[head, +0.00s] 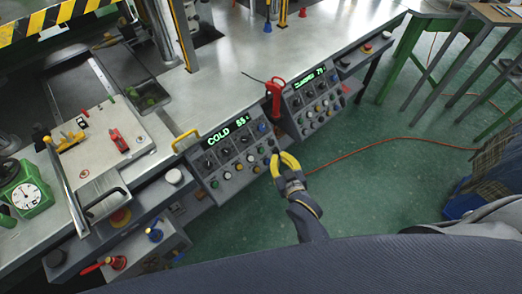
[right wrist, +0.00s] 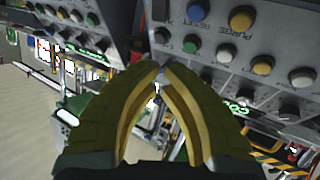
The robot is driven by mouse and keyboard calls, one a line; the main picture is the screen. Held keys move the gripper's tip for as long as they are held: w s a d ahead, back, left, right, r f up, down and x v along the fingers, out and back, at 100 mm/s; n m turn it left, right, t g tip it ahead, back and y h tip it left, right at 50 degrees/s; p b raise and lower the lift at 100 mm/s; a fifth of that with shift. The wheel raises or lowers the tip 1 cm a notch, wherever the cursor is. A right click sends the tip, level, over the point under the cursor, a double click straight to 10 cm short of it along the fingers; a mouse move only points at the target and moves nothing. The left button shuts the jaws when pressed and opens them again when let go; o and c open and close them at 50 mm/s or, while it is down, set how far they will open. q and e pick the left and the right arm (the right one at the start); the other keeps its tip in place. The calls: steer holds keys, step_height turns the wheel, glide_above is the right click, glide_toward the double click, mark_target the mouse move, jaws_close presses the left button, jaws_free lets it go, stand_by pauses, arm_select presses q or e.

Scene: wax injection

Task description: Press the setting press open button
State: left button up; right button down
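The left control panel (head: 232,153) has a green display reading "COLD 55", several dark knobs and rows of coloured buttons. The right control panel (head: 314,101) has a similar layout. I cannot tell which button is the setting press open button. My right gripper (head: 280,157) has yellow fingers and is at the left panel's lower right corner. In the right wrist view its fingertips (right wrist: 161,72) meet, with nothing visibly held. Contact cannot be told. My left gripper is not in view.
A red-handled lever (head: 275,92) stands between the panels. A yellow handle (head: 186,140) is left of the left panel. A green dial gauge (head: 27,196) and a metal bar handle (head: 105,195) are farther left. The green floor (head: 385,180) in front is open, crossed by an orange cable (head: 400,139).

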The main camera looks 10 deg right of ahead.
mark_target(261, 150)
steer(key=shift+t+h, duration=0.3)
steer(key=shift+t, duration=0.1)
steer(key=r, duration=0.5)
steer(key=shift+w+d, duration=0.25)
steer(key=shift+d, duration=0.1)
steer(key=shift+f, duration=0.1)
steer(key=shift+w+a+f, duration=0.55)
steer(key=shift+w+f, duration=0.35)
steer(key=shift+w, duration=0.05)
steer(key=shift+w+a+f, duration=0.55)
steer(key=shift+w+f, duration=0.4)
steer(key=shift+w, duration=0.05)
steer(key=shift+w+a+f, duration=0.55)
steer(key=shift+w+f, duration=0.35)
steer(key=shift+w, duration=0.05)
